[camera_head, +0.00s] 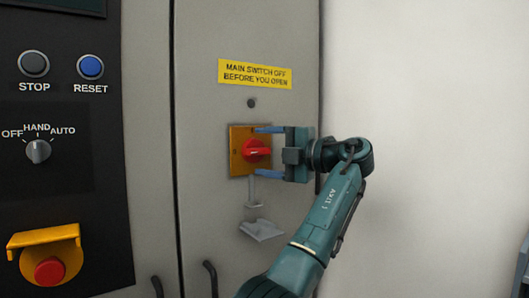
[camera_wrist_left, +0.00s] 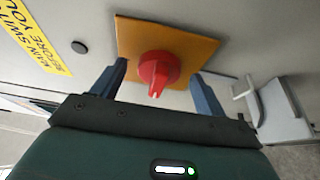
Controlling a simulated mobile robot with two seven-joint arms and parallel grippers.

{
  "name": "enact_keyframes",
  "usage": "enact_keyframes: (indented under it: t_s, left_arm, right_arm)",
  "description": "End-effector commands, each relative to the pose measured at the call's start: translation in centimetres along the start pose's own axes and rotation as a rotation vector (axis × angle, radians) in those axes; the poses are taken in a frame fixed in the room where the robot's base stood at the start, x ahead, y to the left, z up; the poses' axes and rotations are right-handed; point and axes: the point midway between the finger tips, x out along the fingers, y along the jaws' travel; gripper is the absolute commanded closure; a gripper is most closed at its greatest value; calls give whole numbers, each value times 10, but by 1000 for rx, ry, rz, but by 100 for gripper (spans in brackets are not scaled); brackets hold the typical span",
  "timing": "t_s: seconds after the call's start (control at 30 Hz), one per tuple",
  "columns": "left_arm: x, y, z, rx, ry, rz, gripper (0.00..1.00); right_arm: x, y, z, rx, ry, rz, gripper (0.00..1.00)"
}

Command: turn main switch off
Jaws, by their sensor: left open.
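The main switch is a red rotary knob (camera_head: 256,148) on a square orange-yellow plate (camera_head: 237,163), set in the grey cabinet door. In the left wrist view the red knob (camera_wrist_left: 158,70) shows on the orange plate (camera_wrist_left: 190,45), its narrow grip pointing toward the gripper. My left gripper (camera_head: 258,152) is open, with one blue finger above the knob and one below it. In the left wrist view the fingers of the left gripper (camera_wrist_left: 159,73) stand on either side of the knob, with gaps visible. My right gripper is not in view.
A yellow warning label (camera_head: 255,74) is above the switch. A grey latch (camera_head: 261,230) sticks out below it. A black panel with a selector knob (camera_head: 38,151) and a red emergency button (camera_head: 50,271) is at left. The pale wall (camera_head: 430,90) at right is bare.

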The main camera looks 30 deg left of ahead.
Motion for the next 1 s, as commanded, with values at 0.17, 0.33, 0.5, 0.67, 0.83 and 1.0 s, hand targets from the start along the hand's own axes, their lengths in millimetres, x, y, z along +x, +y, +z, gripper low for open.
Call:
enact_keyframes:
  t_s: [0.17,0.33,0.5,0.67,0.83,1.0]
  left_arm:
    - [-33,2,0,-1,-5,1,27]
    - [-73,2,0,-1,-4,2,27]
    - [-104,3,0,0,-3,2,27]
    - [-120,2,0,-1,-2,1,27]
    - [-125,1,0,-1,-1,1,27]
    - [-125,0,0,-1,-1,1,27]
  right_arm:
    - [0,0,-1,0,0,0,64]
    - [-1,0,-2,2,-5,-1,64]
    - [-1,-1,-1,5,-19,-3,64]
    - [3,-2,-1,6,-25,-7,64]
    - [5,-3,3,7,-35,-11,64]
    - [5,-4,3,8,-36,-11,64]
